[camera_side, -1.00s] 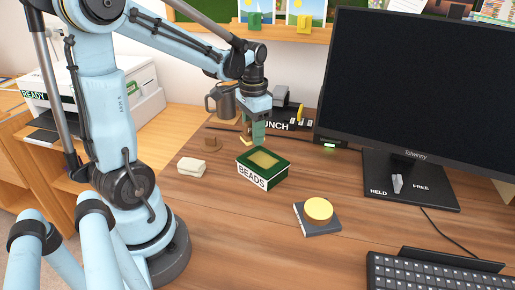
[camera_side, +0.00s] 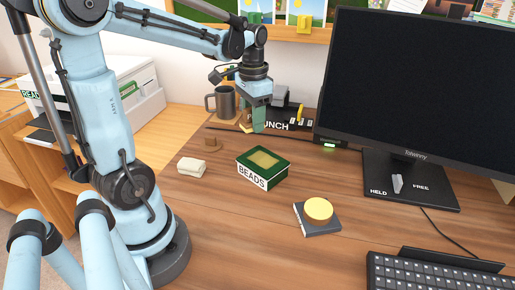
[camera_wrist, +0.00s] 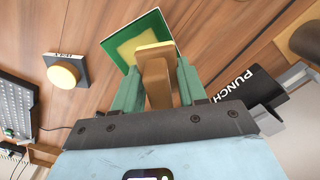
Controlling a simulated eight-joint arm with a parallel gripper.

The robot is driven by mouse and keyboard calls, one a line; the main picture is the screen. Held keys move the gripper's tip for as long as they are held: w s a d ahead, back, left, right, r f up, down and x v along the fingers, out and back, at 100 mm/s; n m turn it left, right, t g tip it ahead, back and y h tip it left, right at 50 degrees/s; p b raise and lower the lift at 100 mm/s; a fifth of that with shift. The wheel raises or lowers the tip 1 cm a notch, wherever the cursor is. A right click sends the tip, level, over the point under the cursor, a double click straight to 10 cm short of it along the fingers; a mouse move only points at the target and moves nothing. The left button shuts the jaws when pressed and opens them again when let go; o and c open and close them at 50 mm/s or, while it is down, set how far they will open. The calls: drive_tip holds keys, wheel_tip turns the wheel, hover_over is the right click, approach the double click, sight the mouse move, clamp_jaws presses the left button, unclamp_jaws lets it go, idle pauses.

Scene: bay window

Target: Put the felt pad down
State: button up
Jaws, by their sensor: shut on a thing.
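My gripper (camera_side: 256,120) is shut on a tan block with a yellow face, seemingly the felt pad (camera_wrist: 156,78). In the wrist view it sits between the two green fingers of my gripper (camera_wrist: 157,88). In the side view only a small yellow part of the pad (camera_side: 245,128) shows beside the fingers. The pad is held in the air above the desk, behind the BEADS box. The green BEADS box (camera_side: 252,179) with a yellow square on top stands in front; its top (camera_wrist: 130,30) lies beyond the pad in the wrist view.
A yellow disc (camera_side: 318,209) lies on a dark box at front right. A white block (camera_side: 192,167) and a small brown piece (camera_side: 212,144) lie left. A mug (camera_side: 224,103), a hole punch (camera_side: 290,117) and the monitor (camera_side: 415,95) stand behind. The front middle desk is clear.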

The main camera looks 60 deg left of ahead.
drive_tip(key=s+d+m, duration=0.3)
drive_tip(key=s+d, duration=0.1)
drive_tip(key=d, duration=0.8)
drive_tip(key=s+d+m, duration=0.3)
drive_tip(key=s+d, duration=0.1)
drive_tip(key=d, duration=0.8)
drive_tip(key=s+d+f+m, duration=0.25)
drive_tip(key=s+d, duration=0.25)
drive_tip(key=s, duration=0.4)
hover_over(266, 236)
drive_tip(key=shift+m, duration=0.25)
wheel_tip(266, 236, down, 7)
drive_tip(key=shift+s+r, duration=0.1)
drive_tip(key=shift+r, duration=0.1)
drive_tip(key=shift+f, duration=2)
drive_tip(key=shift+f, duration=0.3)
drive_tip(key=o, duration=1.1)
wheel_tip(266, 236, up, 12)
drive_tip(key=shift+r, duration=0.15)
drive_tip(key=w+a+r+n+t, duration=0.2)
drive_tip(key=w+a+n+t, duration=0.4)
drive_tip(key=n, duration=0.3)
drive_tip(key=shift+w+a+t, duration=0.3)
drive_tip(key=shift+a+t, duration=0.25)
drive_tip(key=shift+t, duration=0.05)
